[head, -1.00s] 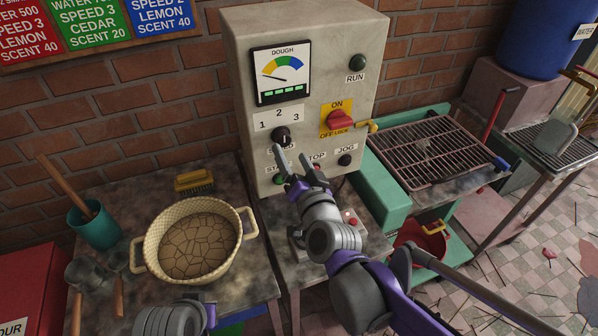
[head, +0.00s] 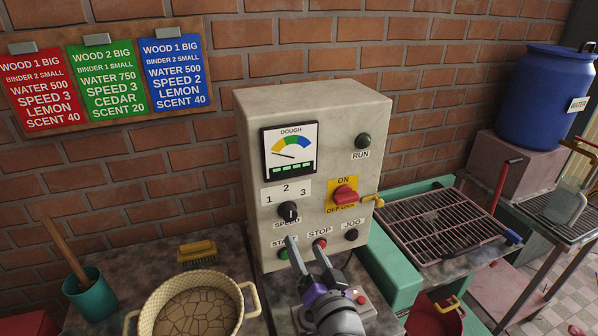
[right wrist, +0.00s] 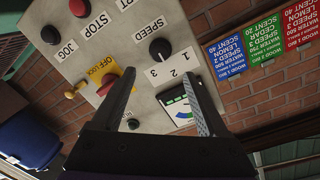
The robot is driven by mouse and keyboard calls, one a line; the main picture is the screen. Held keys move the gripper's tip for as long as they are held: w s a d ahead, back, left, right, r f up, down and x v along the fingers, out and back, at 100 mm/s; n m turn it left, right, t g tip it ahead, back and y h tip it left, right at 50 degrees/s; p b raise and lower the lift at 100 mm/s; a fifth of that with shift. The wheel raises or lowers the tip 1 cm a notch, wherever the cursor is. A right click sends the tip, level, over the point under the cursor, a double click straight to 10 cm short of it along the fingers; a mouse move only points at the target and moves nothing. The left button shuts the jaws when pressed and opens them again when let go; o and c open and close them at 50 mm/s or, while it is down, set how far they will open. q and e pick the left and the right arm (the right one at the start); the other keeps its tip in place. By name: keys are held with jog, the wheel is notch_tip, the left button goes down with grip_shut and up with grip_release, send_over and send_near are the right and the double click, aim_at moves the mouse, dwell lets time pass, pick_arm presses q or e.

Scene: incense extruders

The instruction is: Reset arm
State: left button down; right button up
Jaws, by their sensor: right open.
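My right gripper (head: 307,258) is in front of the grey control box (head: 262,110), low by the START and STOP labels. Its two fingers are apart with nothing between them. In the right wrist view the gripper (right wrist: 163,95) is open, with the box's dough gauge (right wrist: 180,108), speed knob (right wrist: 160,49) and red switch (right wrist: 107,83) beyond it. In the head view the speed knob (head: 288,211) points up, near 2. The red switch (head: 345,194) sits on its yellow ON/OFF LOCK plate. The green start button (head: 283,254) and red stop button (head: 320,243) show beside the fingers. My left gripper is out of view.
A grill rack (head: 432,225) is right of the box. A blue barrel (head: 543,95) and recipe board (head: 108,80) are behind.

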jog(key=s+d+f+n+g+h, duration=0.2)
jog(key=s+d+f+g, duration=0.3)
jog(key=s+d+f, duration=0.2)
jog(key=s+d+f+n+g+h, duration=0.2)
jog(key=s+d+f+g, duration=0.4)
jog(key=s+f, duration=0.5)
jog(key=shift+s+d+f+h, duration=0.3)
jog(key=shift+d+f, duration=0.6)
jog(key=shift+d, duration=0.05)
